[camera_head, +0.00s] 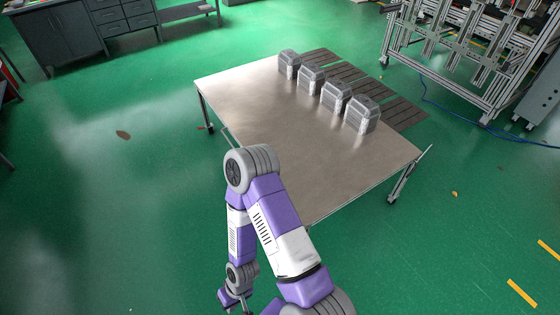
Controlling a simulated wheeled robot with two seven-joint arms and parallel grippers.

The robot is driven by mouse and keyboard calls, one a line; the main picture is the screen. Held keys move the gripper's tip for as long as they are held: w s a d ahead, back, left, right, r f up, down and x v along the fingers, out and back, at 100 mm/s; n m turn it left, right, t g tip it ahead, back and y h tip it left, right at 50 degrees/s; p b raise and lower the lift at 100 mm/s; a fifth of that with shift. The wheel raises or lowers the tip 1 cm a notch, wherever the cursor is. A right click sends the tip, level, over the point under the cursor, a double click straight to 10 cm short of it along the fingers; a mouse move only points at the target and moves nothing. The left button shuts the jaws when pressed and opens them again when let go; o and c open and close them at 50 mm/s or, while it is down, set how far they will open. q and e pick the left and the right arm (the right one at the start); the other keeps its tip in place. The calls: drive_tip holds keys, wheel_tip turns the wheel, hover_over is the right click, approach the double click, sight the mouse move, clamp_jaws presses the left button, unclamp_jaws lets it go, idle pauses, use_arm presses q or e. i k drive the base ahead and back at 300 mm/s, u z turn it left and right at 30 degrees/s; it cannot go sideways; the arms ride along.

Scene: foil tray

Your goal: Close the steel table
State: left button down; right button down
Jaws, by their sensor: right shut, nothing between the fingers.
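The steel table (245,95) stands ahead of me with a bare, shiny top and legs on casters. Several grey box-shaped items, one of them the nearest box (362,115), stand in a row towards its far side. My right arm is folded in front of the table and hides part of its near edge. My right gripper (236,303) hangs low at the bottom of the view, shut and empty, apart from the table. My left gripper is not in view.
Dark slatted panels (350,78) lie behind the boxes. An aluminium frame rack (470,55) stands at the upper right, with a blue cable on the floor. Dark cabinets (70,35) stand at the upper left. The green floor left of the table is mostly clear.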

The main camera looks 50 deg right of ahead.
sight(326, 166)
drive_tip(key=z, duration=0.9)
drive_tip(key=i, duration=1.1)
drive_tip(key=z, duration=1.75)
drive_tip(key=i, duration=0.2)
drive_tip(key=u, duration=0.05)
